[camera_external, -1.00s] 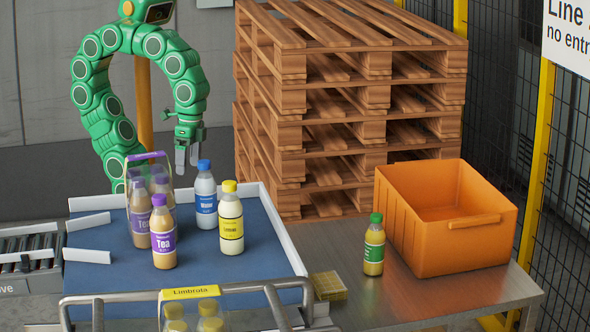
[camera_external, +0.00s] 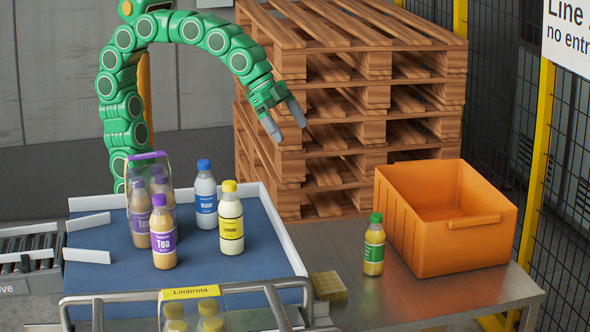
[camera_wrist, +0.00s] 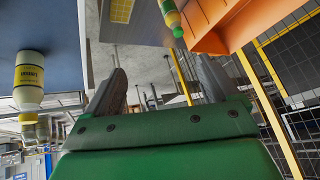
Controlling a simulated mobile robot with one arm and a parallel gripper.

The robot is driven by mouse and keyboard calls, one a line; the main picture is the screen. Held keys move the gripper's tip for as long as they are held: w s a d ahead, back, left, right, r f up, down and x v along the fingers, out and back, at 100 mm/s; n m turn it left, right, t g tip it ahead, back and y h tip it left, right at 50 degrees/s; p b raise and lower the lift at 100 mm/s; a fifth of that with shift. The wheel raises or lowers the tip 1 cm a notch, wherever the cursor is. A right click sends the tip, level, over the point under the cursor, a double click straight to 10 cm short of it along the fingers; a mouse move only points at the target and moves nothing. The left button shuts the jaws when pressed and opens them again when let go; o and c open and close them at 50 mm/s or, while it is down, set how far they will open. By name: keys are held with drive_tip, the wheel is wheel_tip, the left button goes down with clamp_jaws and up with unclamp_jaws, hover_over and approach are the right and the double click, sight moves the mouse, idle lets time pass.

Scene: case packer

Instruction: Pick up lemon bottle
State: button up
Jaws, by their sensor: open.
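The lemon bottle (camera_external: 230,222) has a yellow cap, a yellow label and pale contents. It stands upright on the blue tray surface, right of the tea bottle and in front of the water bottle. In the wrist view the lemon bottle (camera_wrist: 29,80) shows upside down at the left edge. My gripper (camera_external: 288,126) is open and empty, raised in front of the pallet stack, above and to the right of the lemon bottle. Its two grey fingers also show in the wrist view (camera_wrist: 160,88), with nothing between them.
A purple-capped tea bottle (camera_external: 163,238), a tea multipack (camera_external: 139,212) and a blue-capped water bottle (camera_external: 205,200) stand near the lemon bottle. A green-capped bottle (camera_external: 374,250) and an orange crate (camera_external: 470,240) are on the metal table. Stacked pallets (camera_external: 300,130) rise behind. A white rail edges the blue surface (camera_external: 240,265).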

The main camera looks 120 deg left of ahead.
sight(227, 223)
drive_tip(key=w+r+m+t, duration=0.1)
drive_tip(key=w+r, duration=0.1)
drive_tip(key=w, duration=0.2)
drive_tip(key=d+f+m+h, duration=0.2)
drive_tip(key=d+f, duration=0.1)
drive_tip(key=d, duration=0.1)
drive_tip(key=d+f+m+g+h, duration=0.1)
drive_tip(key=d+f+m+h, duration=0.1)
drive_tip(key=d, duration=0.3)
drive_tip(key=d+f+m+g+h, duration=0.1)
drive_tip(key=d+f+m+h, duration=0.2)
drive_tip(key=d+f+h, duration=0.1)
drive_tip(key=shift+w+d, duration=0.35)
drive_tip(key=shift+d, duration=0.25)
drive_tip(key=shift+s+d+f+m+g+h, duration=0.1)
drive_tip(key=shift+d+f+m+g+h, duration=0.5)
drive_tip(key=shift+d, duration=2.15)
drive_tip(key=shift+w+d+f+m+g+h, duration=0.15)
drive_tip(key=shift+d+f+m+h, duration=0.9)
drive_tip(key=shift+d, duration=1.7)
drive_tip(key=shift+s+d+f+m+g+h, duration=0.15)
drive_tip(key=shift+d+f+m+g+h, duration=0.3)
drive_tip(key=shift+d+h, duration=1.5)
drive_tip(key=shift+d+f+y, duration=0.1)
drive_tip(key=shift+d+y, duration=0.7)
drive_tip(key=shift+c, duration=0.5)
drive_tip(key=c, duration=1.2)
drive_tip(key=shift+o, duration=0.2)
